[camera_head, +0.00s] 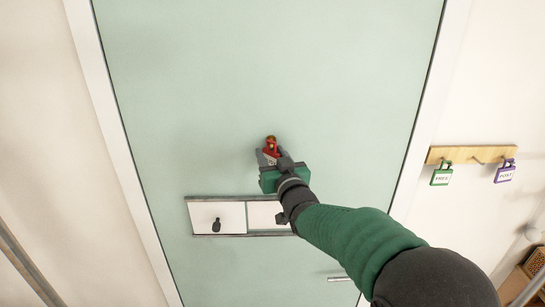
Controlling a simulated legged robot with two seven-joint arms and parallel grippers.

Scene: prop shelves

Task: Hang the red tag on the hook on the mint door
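The red tag (271,147) is at the tip of my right gripper (270,157), in front of the middle of the mint door (265,80). The gripper's fingers lie on both sides of the tag and appear shut on it. Part of the tag is hidden by the fingers. A small gold-brown shape (270,139) shows at the tag's top; I cannot tell whether it is the door hook or whether the tag touches it. My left gripper is not in view.
A framed white sliding panel (232,217) with a black knob (216,225) is on the door below my gripper. A door handle (340,279) is lower right. On the right wall, a wooden hook rail (465,152) carries a green tag (441,177) and a purple tag (505,173).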

